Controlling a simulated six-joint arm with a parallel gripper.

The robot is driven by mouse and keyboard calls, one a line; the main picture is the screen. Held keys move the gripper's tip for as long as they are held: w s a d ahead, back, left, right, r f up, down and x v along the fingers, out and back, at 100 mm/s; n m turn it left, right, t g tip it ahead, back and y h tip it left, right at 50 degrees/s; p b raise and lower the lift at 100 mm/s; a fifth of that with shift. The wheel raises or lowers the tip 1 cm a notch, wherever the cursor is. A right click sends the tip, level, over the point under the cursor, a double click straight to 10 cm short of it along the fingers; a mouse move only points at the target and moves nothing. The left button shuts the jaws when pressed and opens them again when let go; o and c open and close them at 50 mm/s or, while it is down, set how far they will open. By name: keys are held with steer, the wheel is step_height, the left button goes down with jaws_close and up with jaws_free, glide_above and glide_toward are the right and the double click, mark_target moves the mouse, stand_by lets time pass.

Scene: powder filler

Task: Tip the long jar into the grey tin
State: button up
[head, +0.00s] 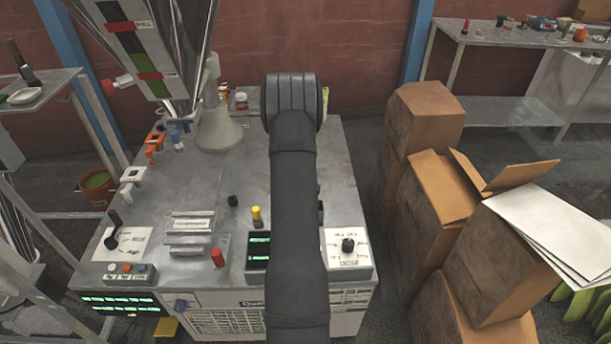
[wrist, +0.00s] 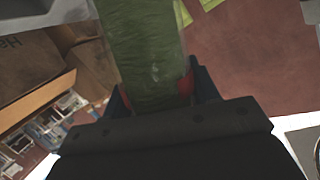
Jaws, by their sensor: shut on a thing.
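A long, clear jar with green contents (wrist: 145,50) fills the upper middle of the wrist view. My gripper (wrist: 155,92) is shut on it, with a finger and a red pad on either side. The jar runs out of the top of the wrist view, so its far end is hidden. In the head view my own arm covers the gripper and most or all of the jar. I cannot make out the grey tin in either view.
Cardboard boxes (head: 425,115) are stacked to the right. A bench (head: 520,40) stands at the back right.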

steer(key=shift+a+f+m+t+y, duration=0.15)
steer(key=shift+m+t+y, duration=0.25)
steer(key=shift+m, duration=0.7)
step_height(320, 180, down, 2)
steer(key=m+y, duration=0.1)
steer(key=m, duration=0.2)
steer(key=shift+f+t, duration=0.1)
steer(key=shift+t, duration=0.2)
steer(key=shift+d+f+m+t+y, duration=0.25)
steer(key=shift+f+m, duration=0.35)
steer(key=shift+m, duration=0.4)
steer(key=f+m, duration=0.1)
steer(key=f+m+t, duration=0.1)
steer(key=m, duration=0.1)
steer(key=d+f+m+t, duration=0.1)
steer(key=f+m, duration=0.1)
steer(key=shift+s+y, duration=0.2)
steer(key=shift+y, duration=0.15)
